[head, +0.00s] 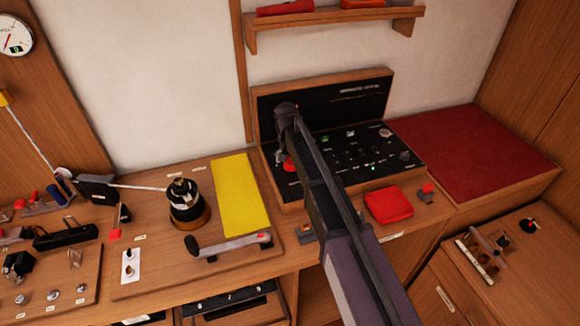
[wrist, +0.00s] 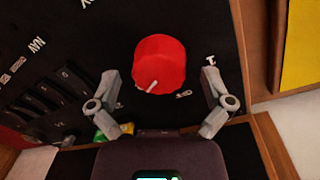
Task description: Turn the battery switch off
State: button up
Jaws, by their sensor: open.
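The battery switch looks to be the red round knob (wrist: 160,62) on the black panel (wrist: 215,25). In the wrist view a short white pointer mark shows on its lower edge, and small white labels lie at its right. In the head view the red knob (head: 289,164) shows at the panel's left side, partly hidden by my arm. My gripper (wrist: 160,80) is open, with one finger on each side of the knob. Gaps show between the fingers and the knob; whether its tips reach knob depth I cannot tell. In the head view my gripper (head: 281,155) is at the knob.
The panel has rows of small switches (head: 365,152) right of the knob and a wooden frame (head: 262,165). A black winch (head: 186,202) with a line and a yellow mat (head: 236,195) are at left. A red pouch (head: 389,204) lies in front; a red cushion (head: 470,150) is at right.

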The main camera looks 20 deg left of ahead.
jog(key=shift+f, duration=0.45)
jog(key=c, duration=1.1)
